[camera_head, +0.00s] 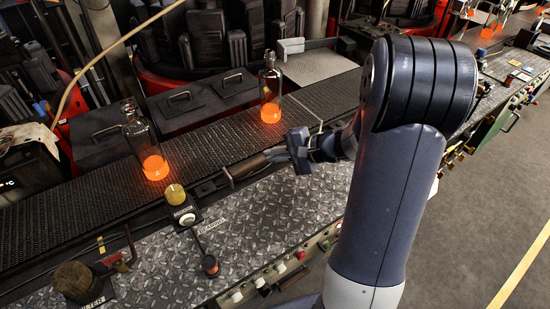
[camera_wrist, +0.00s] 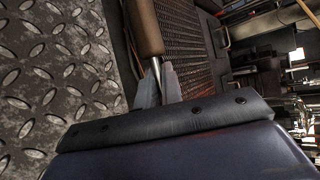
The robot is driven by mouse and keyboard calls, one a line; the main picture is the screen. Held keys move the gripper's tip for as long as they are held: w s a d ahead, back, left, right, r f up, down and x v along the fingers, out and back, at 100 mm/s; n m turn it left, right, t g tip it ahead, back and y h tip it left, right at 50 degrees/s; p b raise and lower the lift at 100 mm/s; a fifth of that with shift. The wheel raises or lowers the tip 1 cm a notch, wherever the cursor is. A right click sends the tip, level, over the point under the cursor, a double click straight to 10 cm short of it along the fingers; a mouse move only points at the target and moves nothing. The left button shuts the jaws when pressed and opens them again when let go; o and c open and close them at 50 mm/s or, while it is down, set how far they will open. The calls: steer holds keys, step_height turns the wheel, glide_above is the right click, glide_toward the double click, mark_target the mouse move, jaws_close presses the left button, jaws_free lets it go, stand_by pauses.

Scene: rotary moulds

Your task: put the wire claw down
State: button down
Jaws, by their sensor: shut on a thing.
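My gripper (camera_head: 291,154) is over the edge between the diamond-plate bench top and the dark conveyor, shut on a slim tool that I take to be the wire claw. Its brown handle (camera_head: 250,166) points left in the head view, with a dark end beyond it. In the wrist view the fingers (camera_wrist: 158,88) close on a thin metal shank, and the brown handle (camera_wrist: 146,28) runs up out of the picture. A thin pale wire (camera_head: 306,108) shows behind my gripper; I cannot tell whether it belongs to the tool. I cannot tell whether the tool touches anything.
Two glass bottles with glowing orange bases stand on the conveyor, one left (camera_head: 151,150) and one behind my gripper (camera_head: 270,95). The diamond-plate top (camera_head: 268,222) has clear room.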

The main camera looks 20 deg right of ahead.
steer(key=shift+f, duration=0.7)
steer(key=shift+f, duration=0.2)
steer(key=c, duration=1.6)
jaws_free()
steer(key=shift+r, duration=0.1)
steer(key=shift+o, duration=0.2)
steer(key=shift+r, duration=0.2)
steer(key=v, duration=1.2)
steer(key=shift+b, duration=0.45)
steer(key=shift+f, duration=0.1)
